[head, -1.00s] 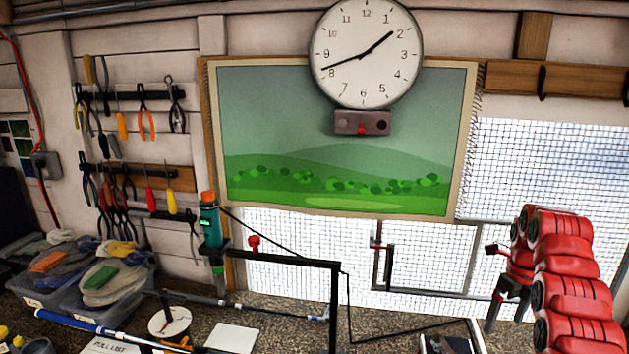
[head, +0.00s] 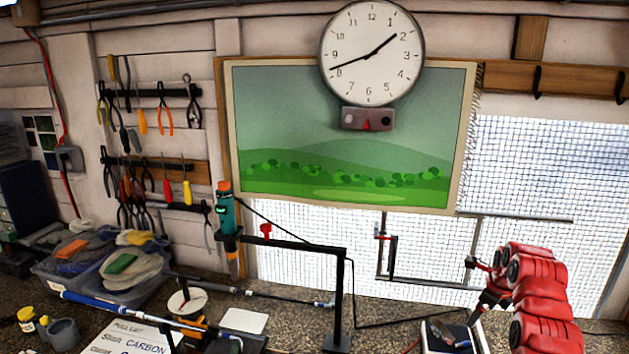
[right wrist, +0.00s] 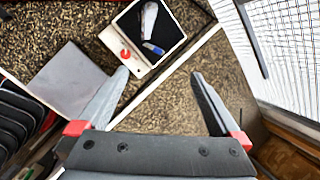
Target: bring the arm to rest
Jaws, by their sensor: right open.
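My right arm (head: 540,290), red and jointed, is folded at the right of the head view, in front of the mesh window. Its gripper is small and partly hidden in that view. In the right wrist view my right gripper (right wrist: 159,78) is open, with two grey fingers wide apart and nothing between them. It hangs above the speckled bench top (right wrist: 165,105). My left gripper is not in view.
A white-rimmed tray (right wrist: 143,68) with a dark inside and small items lies past my right fingers. A clock (head: 371,53) hangs behind.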

